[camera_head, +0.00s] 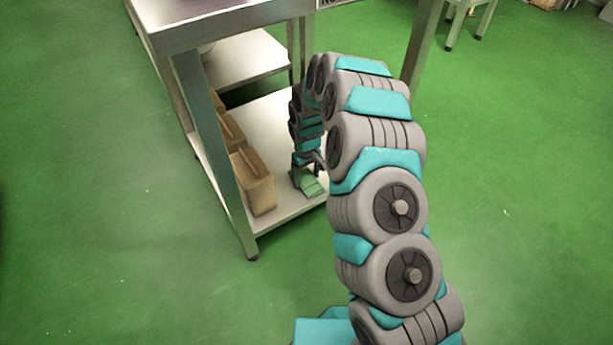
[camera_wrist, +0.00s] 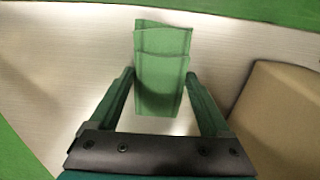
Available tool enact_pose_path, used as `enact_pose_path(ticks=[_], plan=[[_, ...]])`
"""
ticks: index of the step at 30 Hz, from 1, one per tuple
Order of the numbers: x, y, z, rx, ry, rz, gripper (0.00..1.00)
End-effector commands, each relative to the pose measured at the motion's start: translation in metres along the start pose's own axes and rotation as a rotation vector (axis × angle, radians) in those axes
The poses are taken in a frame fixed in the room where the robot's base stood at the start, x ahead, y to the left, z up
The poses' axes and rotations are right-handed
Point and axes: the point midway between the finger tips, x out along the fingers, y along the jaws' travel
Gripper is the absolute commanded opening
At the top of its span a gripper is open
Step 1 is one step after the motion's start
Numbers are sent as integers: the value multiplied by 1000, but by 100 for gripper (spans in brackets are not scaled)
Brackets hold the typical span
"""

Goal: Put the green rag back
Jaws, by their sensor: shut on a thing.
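The green rag (camera_wrist: 162,70) is a folded, upright-looking green cloth in the wrist view, between the fingertips of my gripper (camera_wrist: 160,80). The gripper is shut on it, with a finger at each side. In the head view the rag (camera_head: 312,186) shows small at the end of my arm, at the lower shelf (camera_head: 290,208) of the metal table. The rag is over or on the shelf surface; I cannot tell whether it touches it. My gripper in the head view (camera_head: 306,174) is partly hidden by its small size.
Cardboard boxes (camera_head: 256,184) stand on the lower shelf left of the rag; one box (camera_wrist: 282,118) is close at the right in the wrist view. A table leg (camera_head: 213,150) and the upper shelf (camera_head: 245,58) bound the space. The green floor (camera_head: 520,200) is clear at right.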

Motion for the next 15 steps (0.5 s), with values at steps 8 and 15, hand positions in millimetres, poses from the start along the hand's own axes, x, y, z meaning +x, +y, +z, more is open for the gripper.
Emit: enact_pose_path(ticks=[8, 15], plan=[[3, 0, 0, 1, 0, 0, 84], [3, 0, 0, 1, 0, 0, 100]])
